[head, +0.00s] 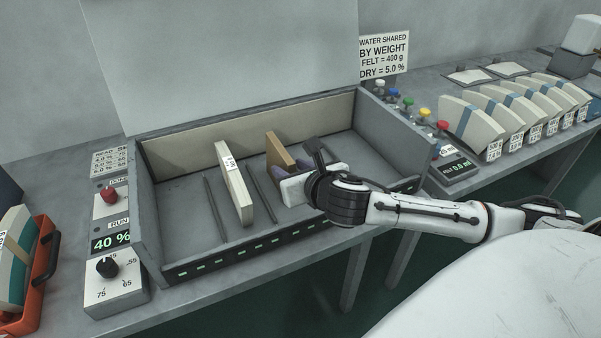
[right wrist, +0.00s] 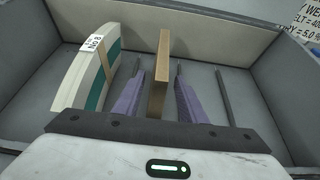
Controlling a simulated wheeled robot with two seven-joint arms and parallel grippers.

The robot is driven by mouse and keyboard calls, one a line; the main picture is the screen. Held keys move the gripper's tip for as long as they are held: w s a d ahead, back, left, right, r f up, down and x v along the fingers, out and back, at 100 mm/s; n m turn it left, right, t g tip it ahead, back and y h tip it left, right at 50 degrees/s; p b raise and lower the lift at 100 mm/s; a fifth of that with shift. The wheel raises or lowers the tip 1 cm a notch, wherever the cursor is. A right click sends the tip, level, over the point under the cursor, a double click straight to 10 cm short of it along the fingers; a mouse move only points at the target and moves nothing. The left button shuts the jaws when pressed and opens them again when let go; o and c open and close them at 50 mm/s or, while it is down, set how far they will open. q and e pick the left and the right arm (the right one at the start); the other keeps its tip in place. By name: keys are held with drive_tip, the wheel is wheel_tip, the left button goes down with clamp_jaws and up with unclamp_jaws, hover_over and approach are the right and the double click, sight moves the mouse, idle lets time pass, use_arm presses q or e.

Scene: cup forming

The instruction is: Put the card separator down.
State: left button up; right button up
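The brown card separator (head: 279,149) stands upright on the floor of the grey open box (head: 147,215), right of a white labelled wedge (head: 231,177). My right gripper (head: 288,166) reaches into the box from the right. In the right wrist view, its two purple fingers (right wrist: 159,92) are spread on either side of the separator (right wrist: 160,70). A gap shows between each finger and the card. The separator's lower part is partly hidden by the gripper in the head view. My left gripper is not in view.
Thin dark rails (head: 215,208) lie on the box floor. The box's raised lid (head: 220,60) stands behind it. A control panel with a knob (head: 108,266) is at left, beside an orange carrier (head: 45,262). Labelled wedges (head: 475,128) stand in a row at right.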

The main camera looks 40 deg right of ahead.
drive_tip(key=v, duration=0.7)
